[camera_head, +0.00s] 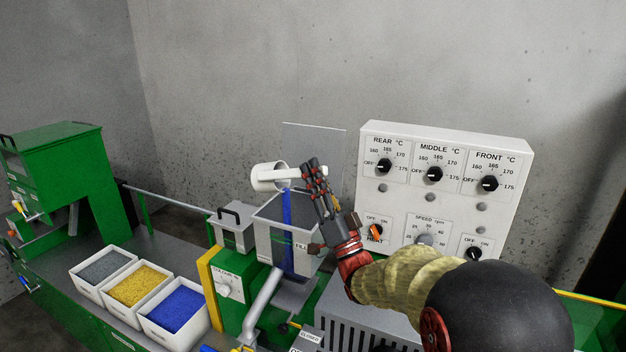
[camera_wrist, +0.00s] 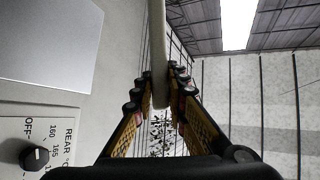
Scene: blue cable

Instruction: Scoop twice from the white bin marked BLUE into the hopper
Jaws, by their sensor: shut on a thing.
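My gripper (camera_head: 312,178) is shut on the handle of a white scoop (camera_head: 268,176) above the hopper (camera_head: 276,245). The scoop is tipped over, and a blue stream (camera_head: 287,206) falls from it into the hopper. Blue also shows through the hopper's clear front. In the wrist view the white handle (camera_wrist: 158,50) stands between the fingers of my gripper (camera_wrist: 160,92). The white bin with blue pellets (camera_head: 165,336) stands lower left, nearest of a row; its marking cannot be read.
Bins of yellow (camera_head: 118,310) and grey pellets (camera_head: 89,290) stand beside the blue one. A white control panel (camera_head: 440,190) with black knobs stands right of the hopper. A grey lidded box (camera_head: 232,235) is left of the hopper.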

